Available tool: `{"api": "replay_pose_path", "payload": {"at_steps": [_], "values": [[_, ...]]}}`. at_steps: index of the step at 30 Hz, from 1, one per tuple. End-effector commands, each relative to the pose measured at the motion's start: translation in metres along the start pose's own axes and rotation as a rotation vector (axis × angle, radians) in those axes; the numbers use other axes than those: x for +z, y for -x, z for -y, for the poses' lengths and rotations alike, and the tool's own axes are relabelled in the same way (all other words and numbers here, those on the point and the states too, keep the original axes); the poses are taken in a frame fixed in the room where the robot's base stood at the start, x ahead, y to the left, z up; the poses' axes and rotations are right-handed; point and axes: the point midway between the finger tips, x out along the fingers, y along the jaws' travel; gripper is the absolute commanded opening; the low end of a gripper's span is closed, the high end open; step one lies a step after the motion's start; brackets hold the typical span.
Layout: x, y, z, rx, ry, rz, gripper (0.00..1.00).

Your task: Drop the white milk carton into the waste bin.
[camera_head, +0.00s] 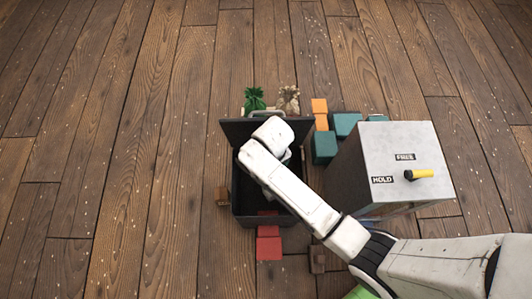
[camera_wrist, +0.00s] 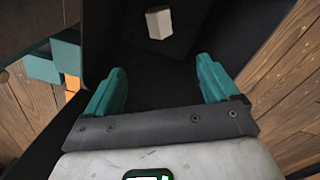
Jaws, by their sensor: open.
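The white milk carton (camera_wrist: 159,23) shows in the wrist view as a small white block against the dark inside of the waste bin (camera_wrist: 160,90). It is beyond my fingertips and apart from them. I cannot tell whether it rests on the bin's floor or is still in the air. My gripper (camera_wrist: 161,70) has its two teal fingers spread wide, with nothing between them, over the bin's opening. In the head view the black waste bin (camera_head: 237,190) stands on the floor with its lid up at the back. My arm covers much of the opening there and hides the carton and fingers.
A grey box (camera_head: 400,150) with HOLD and FREE labels and a yellow-tipped lever (camera_head: 418,174) stands right of the bin. Teal blocks (camera_head: 325,146) and an orange block (camera_head: 320,112) lie behind; red blocks (camera_head: 268,243) lie in front. Wooden floor at left is clear.

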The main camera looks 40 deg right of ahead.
Motion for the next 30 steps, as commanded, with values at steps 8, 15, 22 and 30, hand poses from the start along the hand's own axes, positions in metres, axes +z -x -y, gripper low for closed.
{"api": "replay_pose_path", "payload": {"at_steps": [8, 15, 22, 30], "values": [[-0.001, 0.016, 0.0, 0.0, 0.0, -0.002, 0.88], [-0.001, 0.063, 0.0, -0.001, -0.001, -0.003, 0.88], [0.0, 0.097, 0.0, 0.0, 0.0, -0.001, 0.88], [0.0, 0.108, 0.0, 0.0, 0.0, 0.0, 0.88]]}}
